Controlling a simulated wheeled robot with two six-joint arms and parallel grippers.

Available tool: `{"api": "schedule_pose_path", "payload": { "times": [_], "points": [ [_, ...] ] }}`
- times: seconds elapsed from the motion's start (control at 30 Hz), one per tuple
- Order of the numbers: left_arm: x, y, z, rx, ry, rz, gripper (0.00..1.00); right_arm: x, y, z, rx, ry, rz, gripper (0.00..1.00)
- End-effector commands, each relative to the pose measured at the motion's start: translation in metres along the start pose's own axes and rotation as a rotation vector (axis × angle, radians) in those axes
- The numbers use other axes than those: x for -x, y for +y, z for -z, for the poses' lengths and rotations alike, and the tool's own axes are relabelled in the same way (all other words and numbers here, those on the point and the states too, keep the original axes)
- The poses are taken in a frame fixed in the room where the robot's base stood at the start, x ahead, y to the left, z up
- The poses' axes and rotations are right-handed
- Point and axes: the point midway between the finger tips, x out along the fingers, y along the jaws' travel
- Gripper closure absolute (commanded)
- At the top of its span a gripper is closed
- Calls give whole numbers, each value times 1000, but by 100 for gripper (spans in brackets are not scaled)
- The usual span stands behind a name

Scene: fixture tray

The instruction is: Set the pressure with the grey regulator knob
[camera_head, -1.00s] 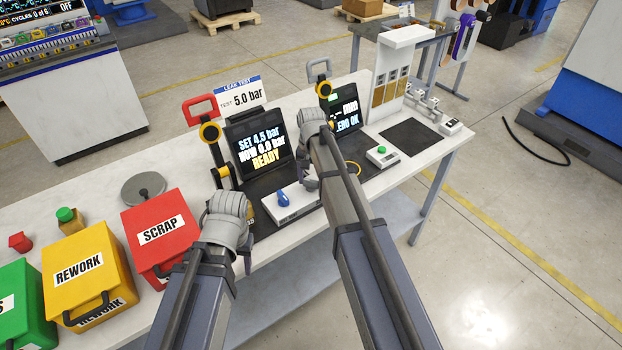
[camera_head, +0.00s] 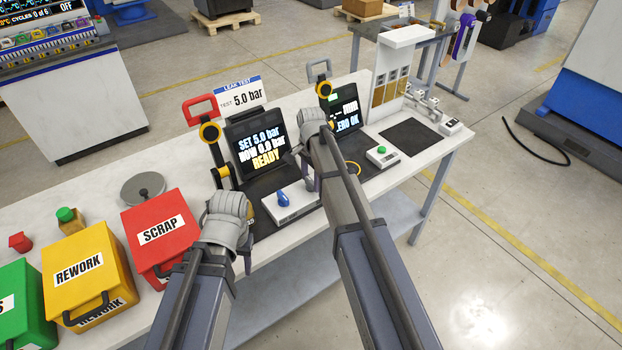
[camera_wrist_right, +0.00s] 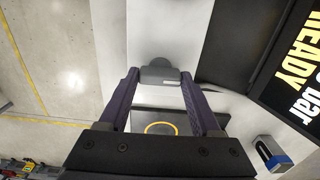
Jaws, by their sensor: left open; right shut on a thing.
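The grey regulator knob (camera_wrist_right: 160,73) shows between my right fingertips in the right wrist view. My right gripper (camera_wrist_right: 160,84) is shut on it; in the head view this gripper (camera_head: 306,170) hides the knob. The left tester screen (camera_head: 258,146) reads SET 5.0 bar, NOW 0.0 bar and READY. A sign (camera_head: 240,97) above it reads LEAK TEST, TEST 5.0 bar. My left gripper (camera_head: 247,240) is open near the bench's front edge, apart from the knob; its fingertips are mostly hidden.
A white box with a blue knob (camera_head: 283,198) stands beside my right gripper. Red SCRAP (camera_head: 158,236) and yellow REWORK (camera_head: 90,275) bins stand at left. A second screen (camera_head: 345,112) and a green-button box (camera_head: 382,155) are to the right.

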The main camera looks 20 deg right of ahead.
Motion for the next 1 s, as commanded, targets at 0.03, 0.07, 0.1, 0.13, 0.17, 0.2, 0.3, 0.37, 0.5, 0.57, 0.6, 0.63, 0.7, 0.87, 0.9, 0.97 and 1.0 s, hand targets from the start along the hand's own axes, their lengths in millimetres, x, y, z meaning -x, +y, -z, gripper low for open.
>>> {"api": "schedule_pose_path", "payload": {
  "times": [0.03,0.07,0.1,0.13,0.17,0.2,0.3,0.37,0.5,0.57,0.6,0.63,0.7,0.87,0.9,0.97,1.0],
  "points": [
    [0,0,0,0,0,0,50,0,0,0,-7,0,0,91],
    [0,0,0,0,0,0,50,0,0,0,-10,0,0,91],
    [0,0,0,0,0,0,50,0,0,0,-13,0,0,91],
    [0,0,0,0,0,0,50,0,0,0,-16,0,0,91],
    [0,0,0,0,0,0,50,0,0,0,-17,0,0,91],
    [0,0,0,0,0,0,50,0,0,0,-19,0,0,91],
    [0,0,0,0,0,0,50,0,0,0,-20,0,0,91],
    [0,0,0,0,0,0,50,0,0,0,-20,0,0,91],
    [0,0,0,0,0,0,50,0,0,0,-19,0,0,91],
    [0,0,0,0,0,0,50,0,0,0,-19,0,0,32],
    [0,0,0,0,0,0,50,0,0,0,-19,0,0,27],
    [0,0,0,0,0,0,50,0,0,0,-19,0,0,24],
    [0,0,0,0,0,0,50,0,0,0,-19,0,0,16],
    [0,0,0,0,0,0,50,0,0,0,-19,0,0,5],
    [0,0,0,0,0,0,50,0,0,0,-19,0,0,5],
    [0,0,0,0,0,0,50,0,0,0,-18,0,0,5],
    [0,0,0,0,0,0,50,0,0,0,-18,0,0,5]
  ]
}}
